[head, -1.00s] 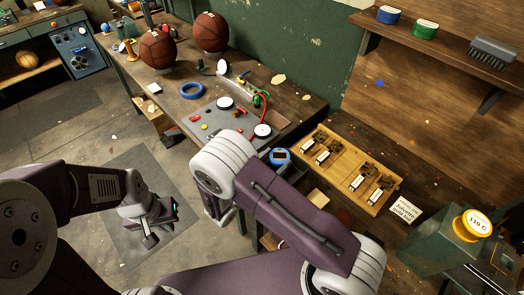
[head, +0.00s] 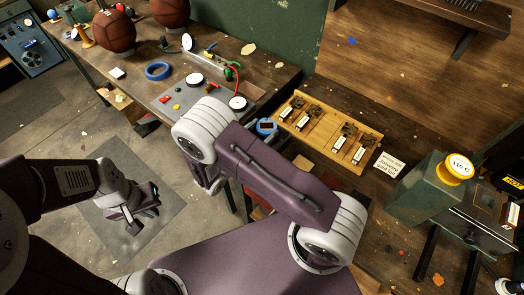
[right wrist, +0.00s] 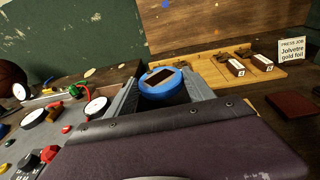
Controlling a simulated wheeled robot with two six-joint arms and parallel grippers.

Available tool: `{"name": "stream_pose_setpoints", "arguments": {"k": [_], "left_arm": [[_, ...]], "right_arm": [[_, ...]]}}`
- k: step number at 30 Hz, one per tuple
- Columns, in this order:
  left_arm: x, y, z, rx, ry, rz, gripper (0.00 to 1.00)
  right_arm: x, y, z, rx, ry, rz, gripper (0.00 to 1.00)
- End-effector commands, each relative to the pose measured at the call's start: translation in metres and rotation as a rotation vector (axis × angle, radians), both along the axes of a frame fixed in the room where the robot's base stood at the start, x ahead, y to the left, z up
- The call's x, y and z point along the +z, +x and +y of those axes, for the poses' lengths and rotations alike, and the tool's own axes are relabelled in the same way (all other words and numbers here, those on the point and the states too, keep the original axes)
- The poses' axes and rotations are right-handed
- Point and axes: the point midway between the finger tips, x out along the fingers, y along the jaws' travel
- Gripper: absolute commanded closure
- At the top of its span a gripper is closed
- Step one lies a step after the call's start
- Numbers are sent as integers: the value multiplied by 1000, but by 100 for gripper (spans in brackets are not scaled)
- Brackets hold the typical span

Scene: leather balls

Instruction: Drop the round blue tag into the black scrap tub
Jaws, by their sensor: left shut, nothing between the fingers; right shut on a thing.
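The round blue tag (right wrist: 161,84), with a dark window in its face, sits between the fingers of my right gripper (right wrist: 165,90) in the right wrist view. That gripper is shut on it. In the head view the tag (head: 266,127) shows just beyond my right arm, by the left end of the wooden board; the arm hides most of the right gripper. My left gripper (head: 140,216) is shut and empty, low over the grey floor mat at left. I cannot pick out the black scrap tub for sure; a black object with a yellow label (head: 510,172) is cut off at the right edge.
A wooden board (head: 296,121) with several small labelled tools lies on the bench near the tag. A green machine (head: 420,192) with a yellow "110 C" dial stands at right. The left bench holds basketballs (head: 115,32), a blue ring (head: 158,70) and a button panel (head: 172,100).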

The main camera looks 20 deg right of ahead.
Motion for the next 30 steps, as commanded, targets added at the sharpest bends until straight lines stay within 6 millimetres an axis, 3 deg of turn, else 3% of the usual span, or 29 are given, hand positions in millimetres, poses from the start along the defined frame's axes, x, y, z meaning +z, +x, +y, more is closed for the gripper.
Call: {"name": "stream_pose_setpoints", "arguments": {"k": [2, 9, 10, 12, 23, 30], "left_arm": [[-10, 0, 0, 0, 0, 0, 100], [-8, 0, 0, 0, 0, 0, 100], [-8, 0, 0, 0, 0, 0, 100], [-8, 0, 0, 0, 0, 0, 100], [-10, 0, 0, 0, 0, 0, 100], [-22, 0, 0, 0, 0, 0, 100]], "right_arm": [[-11, 0, 0, 0, 0, 0, 78], [-10, 0, 0, 0, 0, 0, 78], [-9, 0, 0, 0, 0, 0, 33], [-9, 0, 0, 0, 0, 0, 13], [-10, -2, 4, 2, 0, 0, 13], [-4, -28, 46, 7, 2, -3, 13]]}}
